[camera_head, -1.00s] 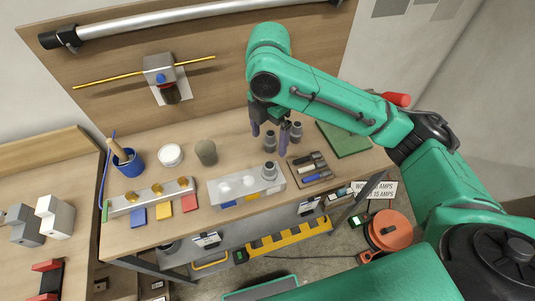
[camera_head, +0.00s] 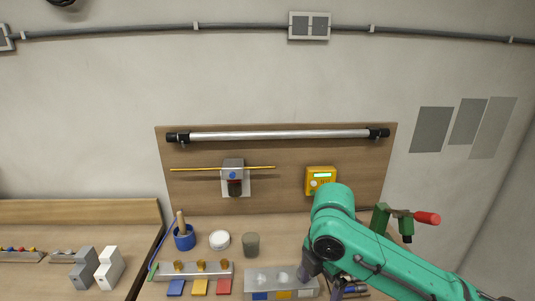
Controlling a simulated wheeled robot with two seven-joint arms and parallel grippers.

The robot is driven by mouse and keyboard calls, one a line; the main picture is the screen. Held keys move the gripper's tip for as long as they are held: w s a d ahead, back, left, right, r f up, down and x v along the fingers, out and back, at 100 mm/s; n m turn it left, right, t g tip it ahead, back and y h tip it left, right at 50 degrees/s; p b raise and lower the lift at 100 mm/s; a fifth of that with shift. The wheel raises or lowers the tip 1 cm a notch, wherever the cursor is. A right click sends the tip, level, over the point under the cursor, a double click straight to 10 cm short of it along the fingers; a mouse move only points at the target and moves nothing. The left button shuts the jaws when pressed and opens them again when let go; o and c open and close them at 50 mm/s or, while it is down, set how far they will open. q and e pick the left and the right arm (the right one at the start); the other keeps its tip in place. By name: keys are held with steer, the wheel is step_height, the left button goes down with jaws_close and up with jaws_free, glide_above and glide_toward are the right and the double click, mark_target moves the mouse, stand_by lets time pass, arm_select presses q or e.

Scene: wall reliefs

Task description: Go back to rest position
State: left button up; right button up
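My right arm comes in from the lower right, bent at a green joint over the bench's right part. My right gripper (camera_head: 321,279) hangs low at the bottom edge beside the grey block with coloured labels (camera_head: 269,279). Its dark purple fingers look apart, and I see nothing between them. The arm covers part of the gripper and the bench behind it. My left gripper is not in view.
The bench holds a blue cup (camera_head: 184,240), a white round container (camera_head: 219,240) and a grey-green cup (camera_head: 251,245). A backboard (camera_head: 290,160) carries a metal bar and a yellow device (camera_head: 320,180). A red-handled green tool (camera_head: 408,217) stands right.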

steer(key=s+a+f+m+t+y, duration=0.2)
steer(key=a+f+m+y, duration=0.25)
steer(key=f+m, duration=0.4)
steer(key=s+d+f+m+h, duration=0.2)
steer(key=s+d+f+m, duration=0.15)
steer(key=d+m, duration=0.2)
steer(key=s+d+f+m+t+h, duration=0.1)
steer(key=s+d+f+m, duration=0.1)
steer(key=s+d+m, duration=0.3)
steer(key=s+d+f+m+h, duration=0.2)
steer(key=d+f+m, duration=0.1)
steer(key=d, duration=0.4)
step_height(320, 180, down, 26)
steer(key=s+r+b, duration=0.1)
steer(key=b, duration=0.3)
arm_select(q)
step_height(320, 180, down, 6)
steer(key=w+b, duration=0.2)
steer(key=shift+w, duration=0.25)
arm_select(e)
steer(key=s+d+f+g, duration=0.2)
steer(key=s+f, duration=1.5)
steer(key=f, duration=0.1)
steer(key=shift+s+d+f, duration=0.15)
steer(key=shift+s+f, duration=0.15)
steer(key=shift+f, duration=0.1)
